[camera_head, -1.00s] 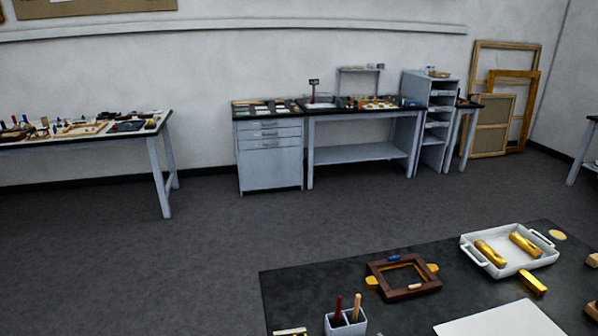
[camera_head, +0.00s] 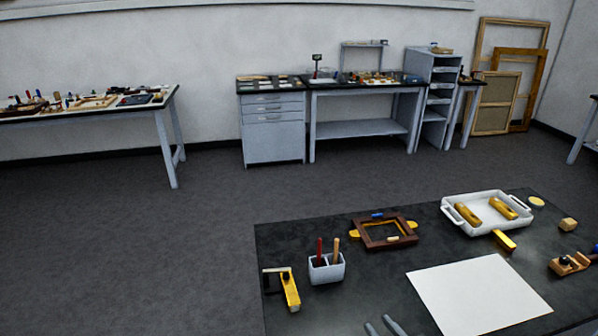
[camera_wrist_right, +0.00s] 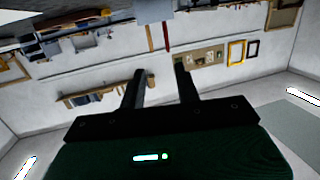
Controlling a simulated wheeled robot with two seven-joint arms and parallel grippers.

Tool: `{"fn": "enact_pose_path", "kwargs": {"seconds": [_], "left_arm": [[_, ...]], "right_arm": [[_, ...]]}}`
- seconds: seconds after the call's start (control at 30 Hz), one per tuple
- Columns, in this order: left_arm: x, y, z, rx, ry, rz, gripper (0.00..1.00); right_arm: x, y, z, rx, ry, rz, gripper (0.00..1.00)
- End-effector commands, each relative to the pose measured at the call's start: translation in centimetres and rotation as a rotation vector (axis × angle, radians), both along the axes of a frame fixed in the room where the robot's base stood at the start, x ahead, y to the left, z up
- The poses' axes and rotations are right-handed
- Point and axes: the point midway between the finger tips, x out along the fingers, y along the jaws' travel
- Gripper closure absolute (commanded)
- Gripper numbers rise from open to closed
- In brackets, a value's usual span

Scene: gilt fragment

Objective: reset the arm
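My right gripper (camera_head: 386,326) shows only as two grey fingertips at the bottom edge of the head view, in front of the white sheet's left side. In the right wrist view the same gripper (camera_wrist_right: 160,74) has its two dark fingers apart with nothing between them, so it is open and empty. That view is upside down and shows the room's walls beyond the fingers. My left gripper is in no view.
The dark table (camera_head: 350,290) bears a white sheet (camera_head: 478,295), a wooden frame (camera_head: 384,231), a white tray (camera_head: 487,226) with golden pieces, a tool cup (camera_head: 326,268), a yellow clamp-like tool (camera_head: 290,290) and a gold bar (camera_head: 504,241). Workbenches stand along the wall.

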Motion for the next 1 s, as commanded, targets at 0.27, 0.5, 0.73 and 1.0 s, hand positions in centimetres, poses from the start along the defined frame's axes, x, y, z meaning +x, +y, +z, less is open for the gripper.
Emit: {"fn": "enact_pose_path", "kwargs": {"seconds": [0.27,0.5,0.73,1.0], "left_arm": [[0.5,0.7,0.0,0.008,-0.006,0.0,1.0],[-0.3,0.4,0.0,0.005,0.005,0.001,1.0],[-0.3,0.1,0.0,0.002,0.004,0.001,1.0],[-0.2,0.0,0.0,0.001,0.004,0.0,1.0]], "right_arm": [[-2.1,-0.6,-2.2,-0.068,0.165,-0.071,0.67],[-6.6,-2.0,-5.2,-0.168,0.434,-0.158,0.67],[-13.1,-3.7,-7.5,-0.266,0.741,-0.214,0.67],[-19.1,-4.7,-8.2,-0.326,0.985,-0.234,0.67]]}}
